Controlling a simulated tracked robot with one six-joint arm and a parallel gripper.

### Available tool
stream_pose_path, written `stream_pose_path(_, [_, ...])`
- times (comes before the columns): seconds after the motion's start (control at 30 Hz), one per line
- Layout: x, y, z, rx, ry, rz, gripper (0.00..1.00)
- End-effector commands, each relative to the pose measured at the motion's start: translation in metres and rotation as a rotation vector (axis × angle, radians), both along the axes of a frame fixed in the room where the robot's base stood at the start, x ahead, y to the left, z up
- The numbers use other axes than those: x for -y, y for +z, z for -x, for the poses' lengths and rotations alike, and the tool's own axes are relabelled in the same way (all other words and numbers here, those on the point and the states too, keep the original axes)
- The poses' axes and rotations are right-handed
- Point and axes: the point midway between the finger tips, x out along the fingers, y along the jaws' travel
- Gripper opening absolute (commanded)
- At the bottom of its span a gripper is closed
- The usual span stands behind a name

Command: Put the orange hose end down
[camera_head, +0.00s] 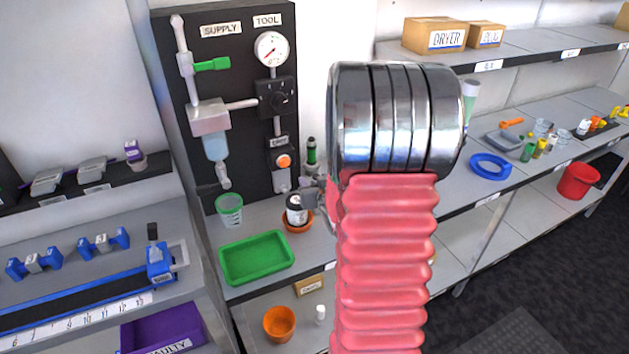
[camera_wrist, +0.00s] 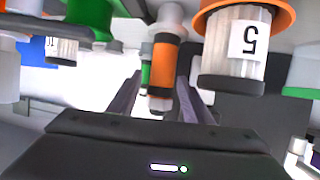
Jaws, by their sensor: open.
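The wrist view seems to be upside down. In it my gripper (camera_wrist: 160,82) is open, with its two dark fingers apart. The orange hose end (camera_wrist: 163,62), a cylinder with an orange band and dark end, shows between or just beyond the fingers; I cannot tell whether they touch it. In the head view the orange hose end is not clearly visible, and my arm covers much of the area around it. A green-banded black fitting (camera_head: 311,152) stands behind there.
A jar (camera_wrist: 233,50) labelled 5 sits in an orange pot (camera_wrist: 284,14) close beside the fingers. In the head view a green tray (camera_head: 256,259) and a green-rimmed cup (camera_head: 229,209) are nearby, below the dark supply panel (camera_head: 236,130). A blue ring (camera_head: 490,166) lies right.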

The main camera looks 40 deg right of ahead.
Motion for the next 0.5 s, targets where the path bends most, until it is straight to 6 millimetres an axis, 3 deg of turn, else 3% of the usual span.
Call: stream_pose_path(0.5, [-0.025, 0.024, 0.051, 0.001, -0.001, 0.001, 0.45])
